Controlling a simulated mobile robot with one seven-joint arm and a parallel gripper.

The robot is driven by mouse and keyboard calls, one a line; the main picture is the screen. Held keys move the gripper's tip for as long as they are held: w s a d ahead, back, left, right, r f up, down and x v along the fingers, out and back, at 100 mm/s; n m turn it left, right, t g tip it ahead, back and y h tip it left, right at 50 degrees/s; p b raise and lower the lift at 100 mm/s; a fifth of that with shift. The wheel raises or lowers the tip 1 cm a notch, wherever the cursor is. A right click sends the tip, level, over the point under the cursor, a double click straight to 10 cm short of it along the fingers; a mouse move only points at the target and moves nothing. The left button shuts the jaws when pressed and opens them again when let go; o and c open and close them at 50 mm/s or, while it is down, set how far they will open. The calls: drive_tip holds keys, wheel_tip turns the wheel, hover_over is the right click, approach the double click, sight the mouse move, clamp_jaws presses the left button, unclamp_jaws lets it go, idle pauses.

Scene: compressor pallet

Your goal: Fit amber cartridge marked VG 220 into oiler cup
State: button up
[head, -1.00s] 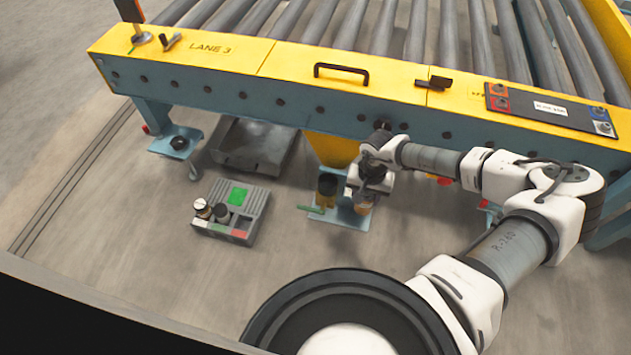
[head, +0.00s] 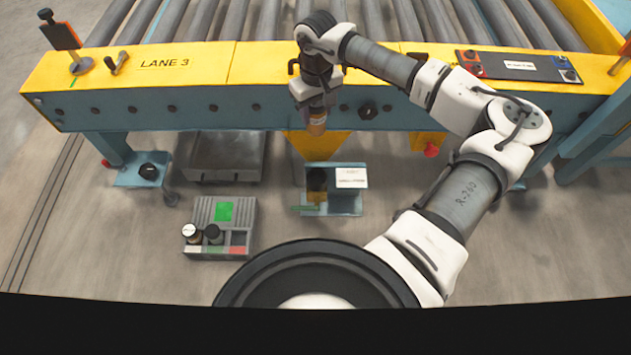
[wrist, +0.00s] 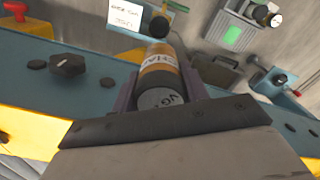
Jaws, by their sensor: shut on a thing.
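My gripper (head: 315,108) is shut on an amber-banded cartridge (head: 317,127) in front of the conveyor's side, above the floor. In the wrist view my gripper (wrist: 160,92) holds the cartridge (wrist: 160,70) between its fingers; the grey end face shows "VG", with the number not readable. Below it in the head view, a dark and amber cylinder (head: 317,182) stands on a blue bracket (head: 345,207) with a white label. A dark round cup-like piece (head: 148,171) sits on another blue bracket at left. I cannot tell which is the oiler cup.
A grey tray (head: 245,210) on the floor holds a white-topped and a dark-topped piece, with a green panel. The yellow and blue conveyor (head: 200,75) runs across behind, with a red knob (head: 431,151) under it.

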drive_tip(key=shift+d+r, duration=0.1)
drive_tip(key=shift+r, duration=0.15)
drive_tip(key=shift+n, duration=0.3)
wheel_tip(320, 180, down, 27)
drive_tip(key=b, duration=0.5)
drive_tip(key=shift+f+b, duration=0.1)
drive_tip(key=shift+b, duration=0.25)
drive_tip(key=shift+f, duration=0.2)
drive_tip(key=o, duration=1.1)
wheel_tip(320, 180, up, 12)
drive_tip(key=p, duration=0.2)
drive_tip(key=shift+r+p, duration=0.2)
drive_tip(key=shift+p, duration=0.15)
